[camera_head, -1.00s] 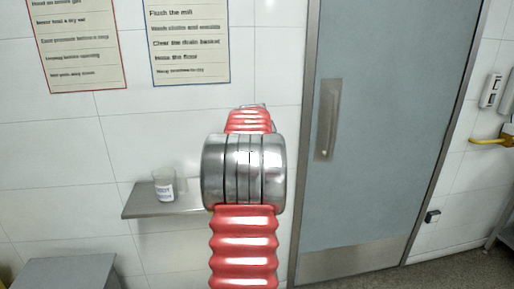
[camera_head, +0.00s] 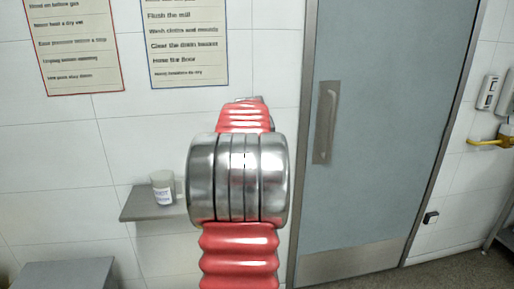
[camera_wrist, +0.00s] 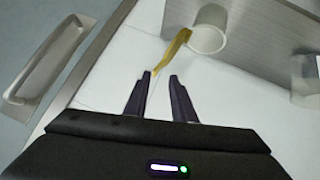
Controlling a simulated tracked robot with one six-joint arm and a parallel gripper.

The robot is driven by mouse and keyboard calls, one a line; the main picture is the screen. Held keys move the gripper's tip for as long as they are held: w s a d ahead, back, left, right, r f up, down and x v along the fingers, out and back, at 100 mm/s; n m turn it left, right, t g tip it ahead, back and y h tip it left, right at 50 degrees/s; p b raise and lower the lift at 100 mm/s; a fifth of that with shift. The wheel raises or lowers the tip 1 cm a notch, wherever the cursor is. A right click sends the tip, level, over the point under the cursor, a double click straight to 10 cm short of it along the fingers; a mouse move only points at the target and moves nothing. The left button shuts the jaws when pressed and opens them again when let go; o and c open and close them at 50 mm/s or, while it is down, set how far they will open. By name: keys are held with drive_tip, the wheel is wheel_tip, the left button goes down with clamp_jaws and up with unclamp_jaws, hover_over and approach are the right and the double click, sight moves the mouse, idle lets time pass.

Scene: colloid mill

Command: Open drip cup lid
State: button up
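In the wrist view a pale, round-rimmed cup (camera_wrist: 208,30) stands at the edge of a grey metal shelf (camera_wrist: 265,40). A yellow-brown strip (camera_wrist: 176,46) runs from beside the cup down toward my fingers. I cannot tell for sure whether the cup is the drip cup or the strip its lid. My gripper (camera_wrist: 160,75) has two dark fingers apart with nothing between them. In the head view my arm hides the fingers and the right part of the shelf.
A grey-blue door (camera_head: 400,120) with a metal handle (camera_head: 325,122) is to the right. Two posters hang on the tiled wall. A grey box top (camera_head: 65,273) is at lower left.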

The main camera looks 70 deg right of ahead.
drive_tip(key=v, duration=0.8)
drive_tip(key=shift+s+f, duration=0.1)
drive_tip(key=shift+f, duration=0.05)
idle(0.4)
drive_tip(key=w+a+f+n+t+y, duration=0.15)
drive_tip(key=w+a, duration=0.35)
drive_tip(key=a, duration=0.6)
drive_tip(key=w+a+n+t+y, duration=0.15)
drive_tip(key=w+a, duration=0.35)
drive_tip(key=a, duration=0.6)
drive_tip(key=w+a+f+n+y, duration=0.15)
drive_tip(key=w+a, duration=0.35)
drive_tip(key=a, duration=0.5)
drive_tip(key=s+a+f+n+y, duration=0.1)
drive_tip(key=a+f+n+y, duration=0.15)
drive_tip(key=a, duration=1.45)
drive_tip(key=s+a+f+n+y, duration=0.1)
drive_tip(key=s+a+f, duration=0.3)
drive_tip(key=a, duration=0.3)
drive_tip(key=s+a+f+n+y, duration=0.1)
drive_tip(key=s+a+f, duration=0.3)
drive_tip(key=a, duration=0.4)
drive_tip(key=shift+s+f+n, duration=0.25)
drive_tip(key=shift+s+n, duration=0.5)
drive_tip(key=shift+n, duration=0.05)
drive_tip(key=shift+a, duration=0.15)
